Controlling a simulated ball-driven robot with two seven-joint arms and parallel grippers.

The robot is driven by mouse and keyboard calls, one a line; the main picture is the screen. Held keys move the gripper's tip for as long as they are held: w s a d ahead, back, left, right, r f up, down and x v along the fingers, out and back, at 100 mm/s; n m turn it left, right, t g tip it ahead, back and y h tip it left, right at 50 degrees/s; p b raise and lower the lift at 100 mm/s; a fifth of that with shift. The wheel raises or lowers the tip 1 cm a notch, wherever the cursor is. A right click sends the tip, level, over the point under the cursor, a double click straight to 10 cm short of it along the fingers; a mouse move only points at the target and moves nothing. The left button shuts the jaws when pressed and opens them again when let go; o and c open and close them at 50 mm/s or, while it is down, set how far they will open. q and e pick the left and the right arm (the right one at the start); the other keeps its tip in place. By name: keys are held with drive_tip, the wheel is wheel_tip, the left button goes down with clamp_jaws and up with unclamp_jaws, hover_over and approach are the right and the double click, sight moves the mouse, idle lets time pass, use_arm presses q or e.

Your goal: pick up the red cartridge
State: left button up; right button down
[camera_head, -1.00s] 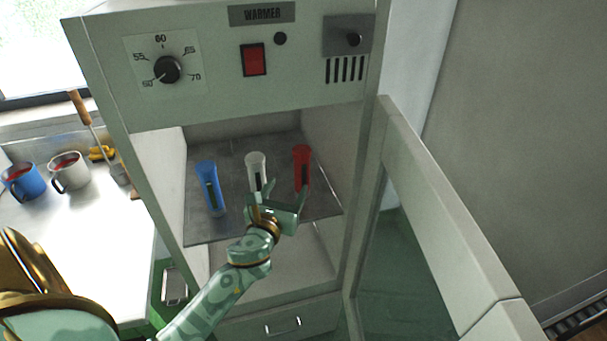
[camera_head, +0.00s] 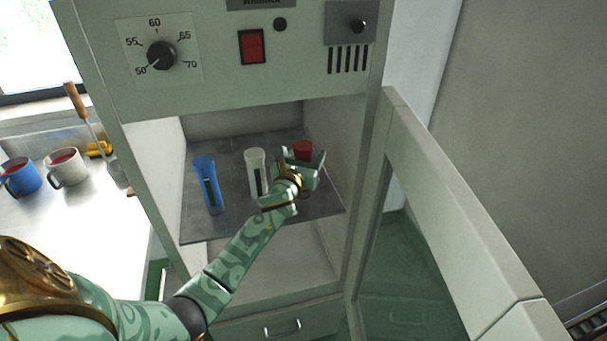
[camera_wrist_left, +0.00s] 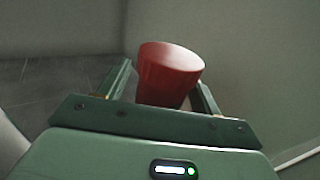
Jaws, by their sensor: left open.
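The red cartridge (camera_head: 303,148) stands upright at the right on the shelf of the warmer. Its lower part is hidden behind my left gripper (camera_head: 304,160) in the head view. In the left wrist view the red cartridge (camera_wrist_left: 168,73) is between the two fingers of the left gripper (camera_wrist_left: 162,85). The fingers are open, one on each side of it, and a gap shows at the left finger. A white cartridge (camera_head: 254,160) and a blue cartridge (camera_head: 206,180) stand to the left on the same shelf. My right gripper is not in view.
The warmer's door (camera_head: 440,220) stands open at the right. The shelf (camera_head: 230,229) has bare metal in front of the cartridges. The warmer's right inner wall (camera_head: 338,150) is close to the red cartridge. Two mugs stand on the counter at the left.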

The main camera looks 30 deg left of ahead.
use_arm(q)
drive_tip(key=c, duration=1.1)
drive_tip(key=shift+c, duration=0.5)
drive_tip(key=shift+r, duration=0.15)
